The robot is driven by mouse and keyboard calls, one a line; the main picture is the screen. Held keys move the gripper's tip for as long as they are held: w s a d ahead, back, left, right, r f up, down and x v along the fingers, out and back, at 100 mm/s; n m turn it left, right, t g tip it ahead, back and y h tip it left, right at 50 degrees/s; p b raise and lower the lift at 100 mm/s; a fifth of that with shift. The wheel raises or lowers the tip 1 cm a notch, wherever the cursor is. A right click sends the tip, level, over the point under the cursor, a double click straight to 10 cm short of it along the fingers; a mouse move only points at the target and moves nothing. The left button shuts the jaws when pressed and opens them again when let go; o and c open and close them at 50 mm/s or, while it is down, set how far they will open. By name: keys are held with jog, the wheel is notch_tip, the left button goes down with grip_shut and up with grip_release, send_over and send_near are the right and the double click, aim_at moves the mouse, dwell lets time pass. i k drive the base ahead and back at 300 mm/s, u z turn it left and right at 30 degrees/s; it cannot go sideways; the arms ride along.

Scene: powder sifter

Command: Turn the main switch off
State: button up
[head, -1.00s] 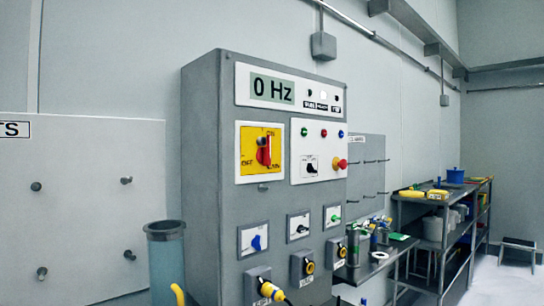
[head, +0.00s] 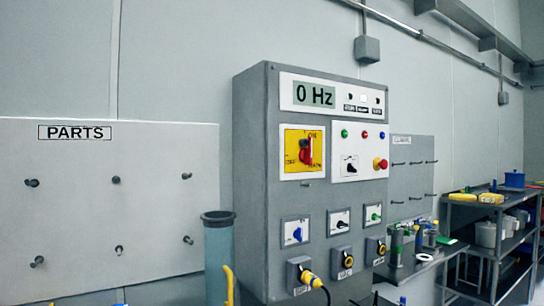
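The main switch (head: 306,151) is a red rotary handle on a yellow square plate (head: 291,168), high on the front of the grey control cabinet (head: 255,190). The plate has lettering that reads like "ON" at the top and "OFF" at the left. The red handle stands roughly upright, its upper end near the "ON" mark. The display (head: 313,95) above it reads "0 Hz". My gripper is not in view, and nothing visible touches the switch.
A red push button (head: 380,164) and a black selector (head: 350,165) sit right of the switch. A yellow plug (head: 311,280) with cable juts from the lower front. A grey-blue cylinder (head: 219,262) stands left of the cabinet. A parts board (head: 100,220) hangs left; shelves (head: 470,215) stand right.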

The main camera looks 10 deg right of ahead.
aim_at(305, 154)
jog(key=z, duration=0.05)
jog(key=i, duration=1)
jog(key=u, duration=0.05)
